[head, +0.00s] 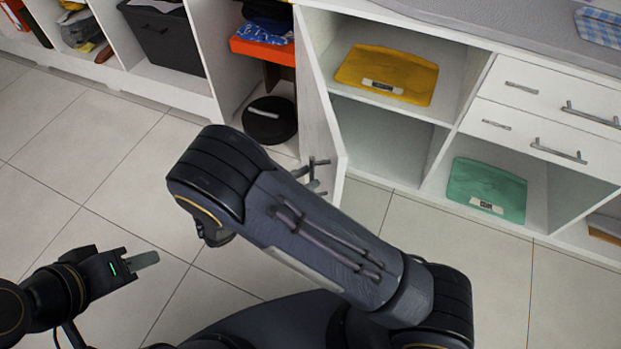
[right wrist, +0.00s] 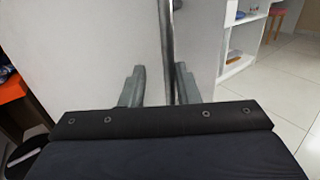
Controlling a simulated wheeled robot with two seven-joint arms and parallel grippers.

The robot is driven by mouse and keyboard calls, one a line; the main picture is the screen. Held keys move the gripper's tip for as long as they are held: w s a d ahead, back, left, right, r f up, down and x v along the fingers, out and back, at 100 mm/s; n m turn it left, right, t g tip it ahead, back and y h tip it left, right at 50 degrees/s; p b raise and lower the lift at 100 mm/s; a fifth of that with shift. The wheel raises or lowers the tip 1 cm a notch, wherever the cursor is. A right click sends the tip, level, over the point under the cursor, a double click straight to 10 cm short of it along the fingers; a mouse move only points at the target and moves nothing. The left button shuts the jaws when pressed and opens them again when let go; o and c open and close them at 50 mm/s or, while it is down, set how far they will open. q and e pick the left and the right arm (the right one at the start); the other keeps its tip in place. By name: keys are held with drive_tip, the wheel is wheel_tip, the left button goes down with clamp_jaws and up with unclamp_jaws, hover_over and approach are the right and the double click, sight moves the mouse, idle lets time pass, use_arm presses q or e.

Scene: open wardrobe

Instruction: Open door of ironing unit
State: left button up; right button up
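The white door (head: 322,110) of the unit stands swung out from the cabinet front in the head view, its compartments exposed beside it. Its face also fills the left and middle of the right wrist view (right wrist: 90,50). A dark vertical bar handle (right wrist: 167,45) is on that face near its free edge. My right gripper (right wrist: 159,88) is open at the handle, one finger on each side of the bar. The bar is closer to the right finger, with a gap on the left. In the head view my right arm hides most of this gripper. My left gripper (head: 140,261) is low at the left, away from the door.
A yellow scale (head: 388,74) lies on the upper shelf, and a green scale (head: 487,189) lies in a lower compartment. Drawers (head: 545,110) are at the right. A black round object (head: 270,120) lies left of the door. The tiled floor (head: 110,150) is clear at the left.

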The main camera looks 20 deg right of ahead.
drive_tip(key=w+a, duration=0.1)
drive_tip(key=a, duration=0.5)
drive_tip(key=shift+w+a+b, duration=0.15)
drive_tip(key=shift+w+b, duration=0.2)
drive_tip(key=shift+w, duration=0.05)
